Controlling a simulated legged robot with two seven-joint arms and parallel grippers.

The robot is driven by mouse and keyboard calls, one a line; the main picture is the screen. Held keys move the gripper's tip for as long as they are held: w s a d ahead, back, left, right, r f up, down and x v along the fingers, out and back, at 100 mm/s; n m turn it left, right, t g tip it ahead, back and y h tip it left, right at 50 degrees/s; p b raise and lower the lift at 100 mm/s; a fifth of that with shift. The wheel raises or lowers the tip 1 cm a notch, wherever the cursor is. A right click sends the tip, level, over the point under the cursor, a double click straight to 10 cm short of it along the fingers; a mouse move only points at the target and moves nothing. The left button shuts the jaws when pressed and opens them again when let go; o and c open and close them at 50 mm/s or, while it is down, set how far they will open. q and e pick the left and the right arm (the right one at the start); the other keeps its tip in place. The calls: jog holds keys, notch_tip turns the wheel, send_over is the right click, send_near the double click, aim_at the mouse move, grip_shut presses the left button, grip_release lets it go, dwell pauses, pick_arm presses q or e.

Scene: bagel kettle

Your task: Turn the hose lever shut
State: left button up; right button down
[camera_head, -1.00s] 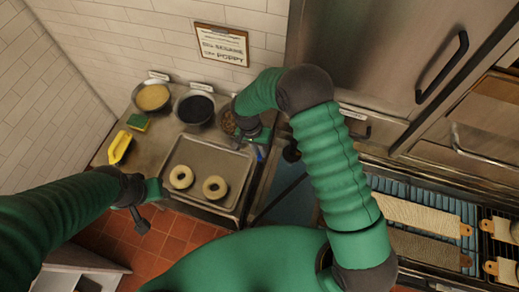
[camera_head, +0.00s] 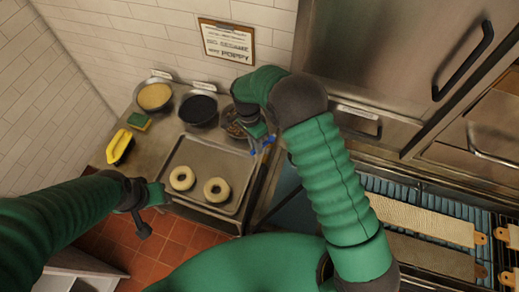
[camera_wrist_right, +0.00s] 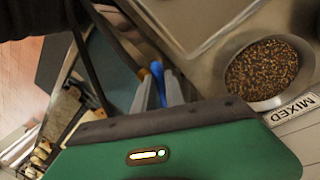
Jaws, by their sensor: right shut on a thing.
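The hose lever (camera_head: 266,141) shows as a small blue piece at the right edge of the counter, mostly covered by my right gripper. In the right wrist view, a blue part (camera_wrist_right: 165,73) and a small brass-coloured part show at the grey fingertips. My right gripper (camera_head: 262,146) is shut on the lever; its fingers also show in the right wrist view (camera_wrist_right: 158,90). How far the lever is turned cannot be told. My left gripper (camera_head: 158,205) hangs beside the counter's front left, away from the lever; its jaws are unclear.
A metal tray (camera_head: 186,150) with two bagels lies left of the right gripper. Bowls of yellow (camera_head: 154,97), black (camera_head: 198,109) and mixed seeds (camera_wrist_right: 262,70) stand behind it. A yellow object (camera_head: 119,148) and a sponge (camera_head: 139,121) lie at left. Boards on a rack (camera_head: 425,220) are at right.

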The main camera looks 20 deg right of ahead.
jog(key=w+m+y+b, duration=0.2)
jog(key=w+m, duration=0.5)
jog(key=m, duration=0.4)
jog(key=shift+d+r+m, duration=0.3)
jog(key=shift+d, duration=0.05)
dwell(0.4)
jog(key=c, duration=1.4)
grip_release()
jog(key=shift+f, duration=0.1)
jog(key=shift+a+f, duration=0.1)
